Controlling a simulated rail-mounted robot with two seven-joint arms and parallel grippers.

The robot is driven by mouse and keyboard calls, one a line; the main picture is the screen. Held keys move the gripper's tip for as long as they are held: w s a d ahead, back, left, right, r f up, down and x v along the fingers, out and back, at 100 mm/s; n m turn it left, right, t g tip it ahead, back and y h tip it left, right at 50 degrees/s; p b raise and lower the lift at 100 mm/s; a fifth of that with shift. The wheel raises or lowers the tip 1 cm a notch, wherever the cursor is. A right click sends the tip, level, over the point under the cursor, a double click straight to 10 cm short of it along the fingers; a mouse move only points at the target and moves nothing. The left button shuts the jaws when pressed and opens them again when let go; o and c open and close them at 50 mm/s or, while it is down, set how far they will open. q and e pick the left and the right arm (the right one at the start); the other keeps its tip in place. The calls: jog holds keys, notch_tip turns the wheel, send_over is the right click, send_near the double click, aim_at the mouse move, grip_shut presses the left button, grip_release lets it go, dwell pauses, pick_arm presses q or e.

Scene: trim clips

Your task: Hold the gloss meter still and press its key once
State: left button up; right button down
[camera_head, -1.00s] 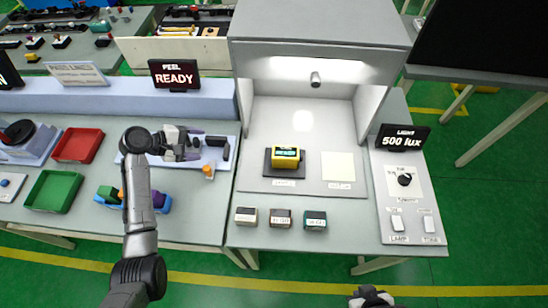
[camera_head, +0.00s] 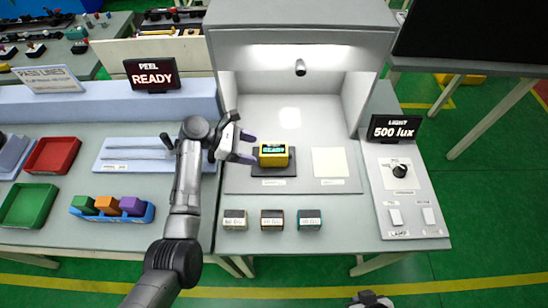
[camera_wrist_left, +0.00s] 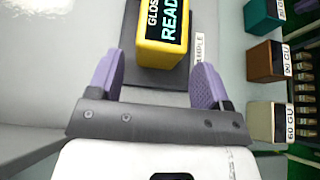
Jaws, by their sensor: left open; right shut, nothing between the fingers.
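The gloss meter (camera_head: 274,156) is a yellow block with a dark screen, on a dark plate in the lit booth. In the left wrist view the gloss meter (camera_wrist_left: 163,30) reads "GLOSS" and "READY". I cannot make out its key. My left gripper (camera_head: 251,147) is open just left of the meter. In the left wrist view the purple fingers of my left gripper (camera_wrist_left: 155,62) are spread toward the meter's near end, with nothing between them. My right gripper (camera_head: 370,299) shows only partly at the bottom edge, shut and empty, far from the meter.
A pale sheet (camera_head: 330,162) lies right of the meter. Several small labelled blocks (camera_head: 272,220) stand along the front. A panel (camera_head: 402,200) with knob and switches is at right. Red (camera_head: 53,155) and green trays are at left. The booth walls enclose the meter's back and sides.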

aim_at(265, 153)
pick_arm(q)
jog(key=b+x, duration=0.2)
jog(key=x, duration=0.1)
jog(key=shift+d+f, duration=0.2)
jog(key=shift+d, duration=0.45)
jog(key=shift+d+f+p, duration=0.2)
jog(key=shift+d+p, duration=0.15)
jog(key=shift+p, duration=0.05)
jog(key=shift+x, duration=1)
pick_arm(e)
jog(key=shift+d+f, duration=0.15)
jog(key=shift+f, duration=0.85)
pick_arm(q)
jog(key=shift+a+f, duration=0.1)
jog(key=shift+f, duration=0.05)
jog(key=c, duration=0.6)
pick_arm(e)
jog(key=shift+a, duration=0.2)
jog(key=shift+d, duration=0.2)
